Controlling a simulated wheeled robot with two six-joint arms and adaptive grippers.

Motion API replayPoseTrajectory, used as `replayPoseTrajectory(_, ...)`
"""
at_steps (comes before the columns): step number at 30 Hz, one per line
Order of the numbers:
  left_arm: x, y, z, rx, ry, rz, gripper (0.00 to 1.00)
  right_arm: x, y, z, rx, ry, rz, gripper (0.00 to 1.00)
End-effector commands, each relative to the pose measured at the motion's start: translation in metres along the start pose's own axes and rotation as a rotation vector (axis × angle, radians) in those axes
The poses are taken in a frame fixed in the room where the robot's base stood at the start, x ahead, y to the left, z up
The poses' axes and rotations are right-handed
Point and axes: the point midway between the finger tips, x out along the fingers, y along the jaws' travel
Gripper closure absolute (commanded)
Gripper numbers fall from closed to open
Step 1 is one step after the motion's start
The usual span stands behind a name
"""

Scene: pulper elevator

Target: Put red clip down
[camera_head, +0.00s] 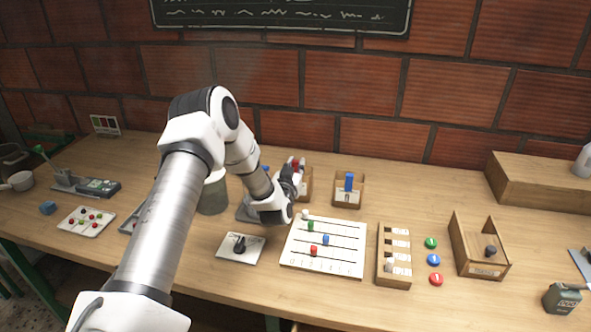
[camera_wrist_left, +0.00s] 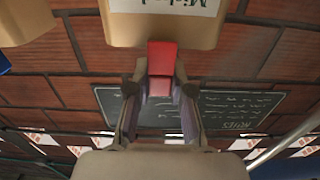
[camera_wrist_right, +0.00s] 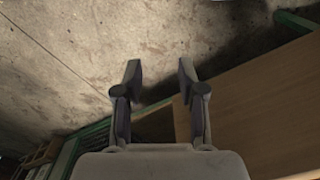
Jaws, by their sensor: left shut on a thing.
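My left gripper (camera_head: 291,178) is shut on a red clip (camera_wrist_left: 161,60), whose red top also shows in the head view (camera_head: 296,164). It holds the clip at a small wooden box (camera_head: 307,187) near the back of the table. In the left wrist view the clip overlaps the edge of the box (camera_wrist_left: 165,32), which bears a white label; I cannot tell whether they touch. Another red piece (camera_head: 314,250) sits on the white lined board (camera_head: 345,268), with green, blue and white pieces. My right gripper (camera_wrist_right: 160,85) is open and empty, off the table's edge.
A wooden box with a blue clip (camera_head: 349,182) stands to the right. A grey-green canister (camera_head: 213,195) is left of the gripper. A slotted wooden rack (camera_head: 393,275), coloured discs (camera_head: 433,260) and an open-fronted box (camera_head: 487,269) stand on the right. A brick wall rises behind.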

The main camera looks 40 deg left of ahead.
Motion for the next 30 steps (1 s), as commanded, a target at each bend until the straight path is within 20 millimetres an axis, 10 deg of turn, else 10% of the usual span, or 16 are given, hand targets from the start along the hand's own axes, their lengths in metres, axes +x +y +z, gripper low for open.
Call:
replayPoseTrajectory(19, 0.000, 0.000, 0.022, 0.000, 0.000, 0.000, 0.99, 0.006, 0.000, 0.000, 0.000, 0.000, 0.000, 0.60)
replayPoseTrajectory(21, 0.000, 0.000, 0.020, 0.000, 0.000, 0.000, 0.55, 0.004, 0.000, 0.000, 0.000, 0.000, 0.000, 0.60)
replayPoseTrajectory(30, 0.000, 0.000, 0.019, 0.000, 0.000, 0.000, 0.54, 0.003, 0.000, 0.000, 0.000, 0.000, 0.000, 0.60)
